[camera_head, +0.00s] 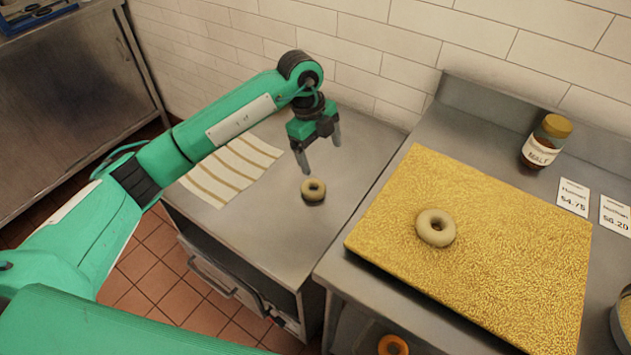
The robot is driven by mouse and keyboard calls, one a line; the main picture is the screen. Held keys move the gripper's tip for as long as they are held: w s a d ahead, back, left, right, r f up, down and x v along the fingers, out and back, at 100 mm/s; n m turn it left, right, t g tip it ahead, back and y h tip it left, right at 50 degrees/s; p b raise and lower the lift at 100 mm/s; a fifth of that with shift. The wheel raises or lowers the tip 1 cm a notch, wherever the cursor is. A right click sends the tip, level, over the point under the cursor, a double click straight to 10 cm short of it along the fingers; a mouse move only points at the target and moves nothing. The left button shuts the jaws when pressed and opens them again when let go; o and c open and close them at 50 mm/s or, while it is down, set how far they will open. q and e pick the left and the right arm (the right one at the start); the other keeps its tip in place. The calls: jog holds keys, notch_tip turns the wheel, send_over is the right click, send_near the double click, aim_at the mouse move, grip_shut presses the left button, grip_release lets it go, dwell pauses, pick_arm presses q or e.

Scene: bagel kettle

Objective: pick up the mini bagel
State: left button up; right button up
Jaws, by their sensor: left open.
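A second, larger pale bagel (436,228) lies on a golden, seed-covered board (510,270) at the right. My left gripper (319,158) is open and empty, with its fingers pointing down. It hangs above and slightly behind the small bagel, and a gap shows between fingertips and bagel. My right gripper is not in view.
A striped cloth (232,170) lies left of the small bagel. A malt jar (546,142) and price cards (573,197) stand near the board on the right-hand counter. A tiled wall (400,60) closes off the back. Bare steel surrounds the small bagel.

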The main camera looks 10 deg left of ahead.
pick_arm(q)
jog(key=a+n+y, duration=0.1)
jog(key=a+y, duration=0.1)
send_over(313, 184)
jog(key=shift+y, duration=0.3)
jog(key=f, duration=0.8)
jog(key=shift+s, duration=0.35)
jog(key=f, duration=0.2)
jog(key=f+p, duration=0.1)
jog(key=f, duration=0.2)
jog(key=shift+s+d, duration=0.15)
jog(key=shift+s, duration=0.05)
jog(key=c, duration=1.1)
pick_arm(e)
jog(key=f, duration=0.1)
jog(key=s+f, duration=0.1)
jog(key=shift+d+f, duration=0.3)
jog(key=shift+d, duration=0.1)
